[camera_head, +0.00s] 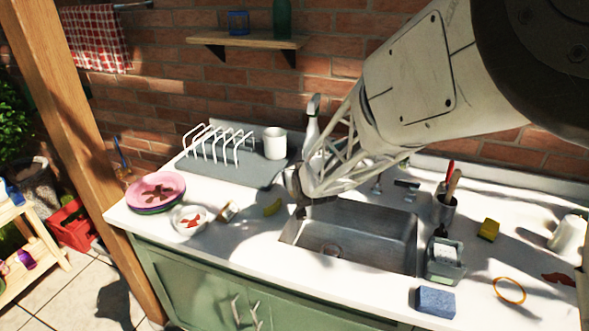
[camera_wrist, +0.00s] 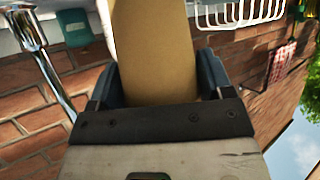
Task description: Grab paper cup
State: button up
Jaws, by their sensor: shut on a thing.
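A tan, smooth-sided thing, which looks like the paper cup (camera_wrist: 155,50), fills the space between the two dark fingers of my gripper (camera_wrist: 157,78) in the wrist view. The fingers press on it from both sides, and its far end runs out of the top of the picture. In the head view my gripper (camera_head: 299,192) is over the left back edge of the sink, and my arm hides most of what it holds.
The metal sink (camera_head: 365,235) lies below my arm. A dish rack (camera_head: 222,143), white mug (camera_head: 275,143), pink plate (camera_head: 156,189) and small tipped container (camera_head: 228,211) stand left. A utensil holder (camera_head: 444,209), sponge caddy (camera_head: 445,262) and blue sponge (camera_head: 435,302) are right.

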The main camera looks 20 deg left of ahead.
jog(key=s+d, duration=0.4)
jog(key=s, duration=0.3)
jog(key=shift+d+r, duration=0.3)
jog(key=shift+r, duration=0.1)
